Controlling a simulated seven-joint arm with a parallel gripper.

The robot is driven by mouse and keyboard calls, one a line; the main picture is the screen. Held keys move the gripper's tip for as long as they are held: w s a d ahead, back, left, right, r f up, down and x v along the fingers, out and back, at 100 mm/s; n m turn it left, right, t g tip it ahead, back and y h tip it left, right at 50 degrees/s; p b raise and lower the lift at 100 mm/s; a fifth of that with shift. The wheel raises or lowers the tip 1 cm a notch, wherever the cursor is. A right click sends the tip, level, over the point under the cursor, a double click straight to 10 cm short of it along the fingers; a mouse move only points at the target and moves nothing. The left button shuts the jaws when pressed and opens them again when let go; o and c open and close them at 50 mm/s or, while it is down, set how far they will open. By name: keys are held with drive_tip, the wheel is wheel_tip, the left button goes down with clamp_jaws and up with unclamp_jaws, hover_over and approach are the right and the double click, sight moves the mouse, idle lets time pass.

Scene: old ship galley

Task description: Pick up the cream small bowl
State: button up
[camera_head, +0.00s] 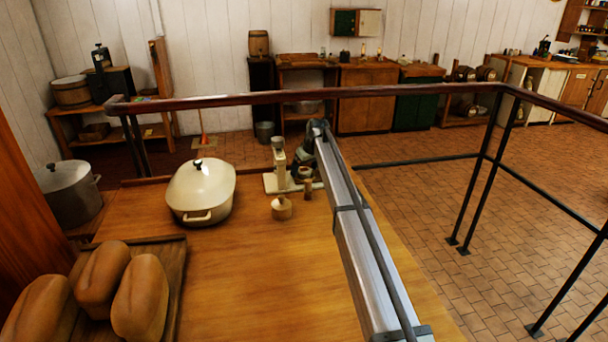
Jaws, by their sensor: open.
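A small pale cream round shape (305,172), which looks like the small bowl, sits on the far part of the wooden counter, beside the cream upright stand. My gripper (303,166) is at the far end of my arm, pointing down just above and around this shape. It is small and dark in this view. The jaws are open, but the fingertips are hard to make out, and I cannot tell whether they touch the bowl. The bowl is partly hidden by the gripper.
A cream upright stand (279,160) is close left of my gripper. A small wooden cylinder (307,189) and a tan wooden pot (282,208) stand nearer. A lidded cream casserole (201,190) and loaves (140,298) are left. A railing (240,101) runs behind. The counter's front middle is clear.

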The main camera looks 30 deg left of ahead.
drive_tip(key=c, duration=1.2)
drive_tip(key=shift+r, duration=0.15)
